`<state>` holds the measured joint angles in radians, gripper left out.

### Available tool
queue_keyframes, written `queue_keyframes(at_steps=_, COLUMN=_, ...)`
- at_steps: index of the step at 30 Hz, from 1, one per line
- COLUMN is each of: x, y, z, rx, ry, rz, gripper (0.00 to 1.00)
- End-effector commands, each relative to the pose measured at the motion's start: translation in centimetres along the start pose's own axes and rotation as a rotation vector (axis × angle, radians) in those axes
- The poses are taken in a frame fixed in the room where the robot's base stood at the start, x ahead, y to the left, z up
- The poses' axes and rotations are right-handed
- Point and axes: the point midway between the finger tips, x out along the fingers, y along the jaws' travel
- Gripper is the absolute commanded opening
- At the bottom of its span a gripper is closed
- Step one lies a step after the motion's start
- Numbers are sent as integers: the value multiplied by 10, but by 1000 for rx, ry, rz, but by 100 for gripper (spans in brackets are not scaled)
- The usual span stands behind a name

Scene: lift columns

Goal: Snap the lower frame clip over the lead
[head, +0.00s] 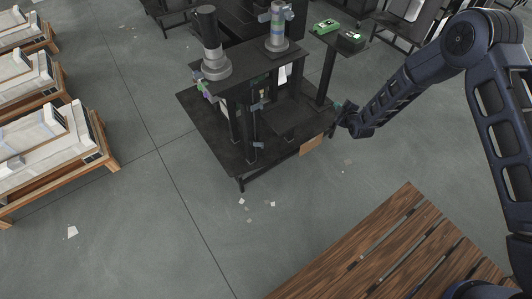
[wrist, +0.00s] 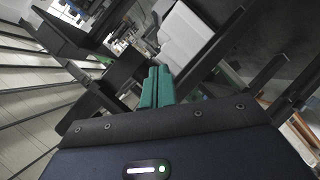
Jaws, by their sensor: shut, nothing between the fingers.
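A black stand (head: 190,103) carries upright lift columns. Two small grey-blue clip-like pieces sit on its front upright, an upper one (head: 257,107) and a lower one (head: 259,145). A thin dark line that may be the lead (head: 255,126) runs between them; I cannot tell whether the lower piece is open or closed over it. My gripper (head: 337,108) is at the stand's right side, apart from these pieces. In the wrist view its teal fingers (wrist: 157,88) are together and empty, in front of black beams and a pale box (wrist: 185,38). No clip is clear there.
A brown panel (head: 311,145) is at the stand's front right edge. A slatted wooden table (head: 385,250) stands at the lower right. Pallets with white boxes (head: 45,140) line the left. A side shelf (head: 340,40) holds green-and-black devices. The floor in front is open, with paper scraps.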

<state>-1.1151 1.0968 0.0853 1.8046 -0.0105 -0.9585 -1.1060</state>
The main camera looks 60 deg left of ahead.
Motion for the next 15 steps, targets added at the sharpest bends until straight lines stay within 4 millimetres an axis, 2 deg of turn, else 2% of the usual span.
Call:
queue_keyframes(at_steps=1, x=5, y=-28, z=-7, rx=-23, ry=22, rz=-3, gripper=0)
queue_keyframes(at_steps=8, x=11, y=-138, z=-38, rx=-151, ry=135, rz=23, gripper=0)
queue_keyframes(at_steps=11, x=5, y=-188, z=-56, rx=-234, ry=206, rz=43, gripper=0)
queue_keyframes(at_steps=15, x=-15, y=-262, z=-86, rx=-378, ry=336, rz=88, gripper=0)
